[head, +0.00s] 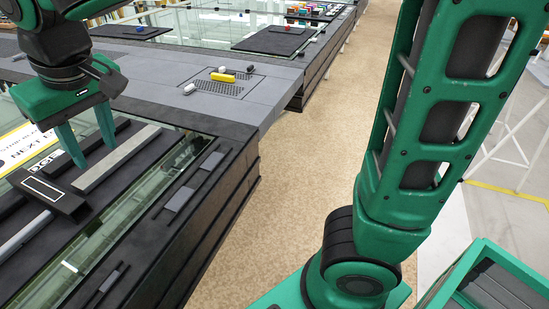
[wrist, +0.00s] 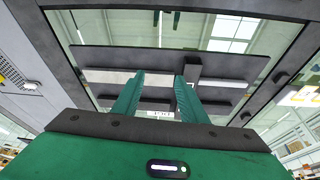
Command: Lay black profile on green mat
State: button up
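Several long bars lie on the glass-topped frame at left. A light grey bar (head: 118,158) lies parallel to the dark bars. My gripper (head: 96,156) points down over these bars with its two green fingers apart. In the wrist view my gripper (wrist: 160,76) shows nothing between the fingers that I can tell is held. Contact with a bar cannot be told. I cannot make out a green mat in either view.
A dark block with a white outline (head: 46,193) lies across the bars near my gripper. A grey counter (head: 245,108) behind holds a yellow piece (head: 224,77) and small white pieces. Small grey plates (head: 180,197) sit on the frame's dark border. The speckled floor (head: 290,190) is clear.

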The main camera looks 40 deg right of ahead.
jog(key=s+d+f+m+g+h, duration=0.1)
jog(key=s+d+f+m, duration=0.15)
jog(key=d, duration=1.25)
jog(key=s+d+f+m+g+h, duration=0.1)
jog(key=d+f+m, duration=0.25)
jog(key=d, duration=1.05)
jog(key=s+d+f+m, duration=0.2)
jog(key=s+d+f, duration=0.1)
jog(key=s+d, duration=0.3)
jog(key=s+d+f+m+g, duration=0.1)
jog(key=s+d+f+m, duration=0.2)
jog(key=s+d, duration=0.3)
jog(key=s, duration=0.5)
jog(key=shift+s+d+f+g+y, duration=0.2)
jog(key=shift+d+f+g+y, duration=0.1)
jog(key=shift+f+y, duration=0.1)
jog(key=shift+c, duration=1)
